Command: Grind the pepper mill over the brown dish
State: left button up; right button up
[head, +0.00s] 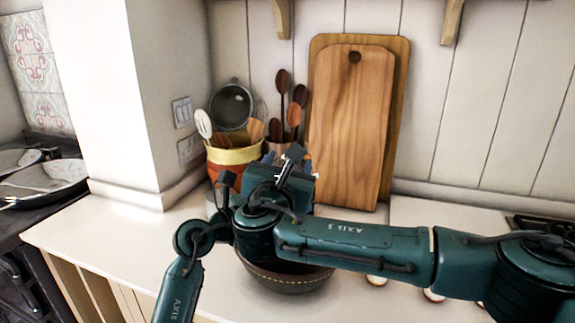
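The brown dish (285,280) stands on the white counter, low in the middle of the head view. It is dark, with a light stitched line around its side. My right arm crosses in front of it and hides its upper part. I cannot make out a pepper mill; it may be hidden behind my arms. My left arm comes in at the lower left. My arms' dark green links overlap above and left of the dish. I cannot make out the fingertips of either gripper.
Two wooden cutting boards (352,120) lean on the back wall. A yellow and orange pot (233,160) with utensils and a sieve (231,106) stands left of them. Pans (45,178) sit on the stove at far left. The front left counter (120,245) is clear.

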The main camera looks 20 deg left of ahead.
jog(key=o, duration=0.4)
jog(key=shift+s, duration=0.15)
jog(key=s, duration=0.7)
jog(key=s+d, duration=0.1)
jog(key=s, duration=0.3)
jog(key=shift+s+d+f, duration=0.1)
jog(key=shift+s+f, duration=0.05)
jog(key=shift+s, duration=0.2)
